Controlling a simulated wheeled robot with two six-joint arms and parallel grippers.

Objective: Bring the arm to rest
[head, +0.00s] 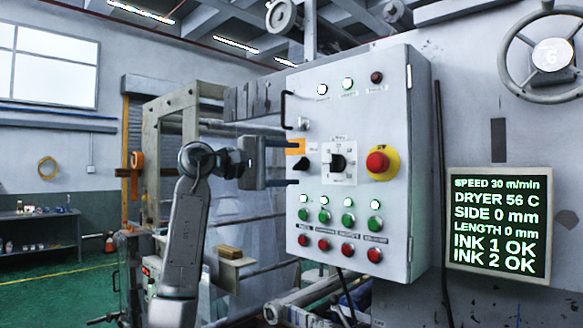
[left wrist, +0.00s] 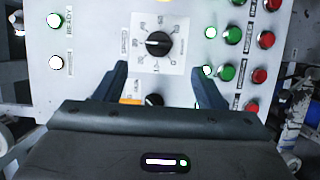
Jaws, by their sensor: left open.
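My left arm (head: 184,240) rises from the bottom and bends toward the grey control panel (head: 390,110). My left gripper (head: 294,162) is open, its two fingers pointing at the panel's left part, one above the other. In the left wrist view the gripper (left wrist: 161,72) shows nothing between its fingers except panel face beyond. A small black knob (left wrist: 154,100) and a larger black selector knob (left wrist: 158,44) lie in front of it. The small knob also shows in the head view (head: 303,162). Whether the fingertips touch the panel cannot be told. My right gripper is not in view.
The panel carries a red emergency button (head: 378,162), several green buttons (head: 348,220) and red buttons (head: 374,255). A black handle (head: 284,110) sticks out at its left edge. A display (head: 497,225) hangs at right. Open green floor (head: 60,300) lies at left.

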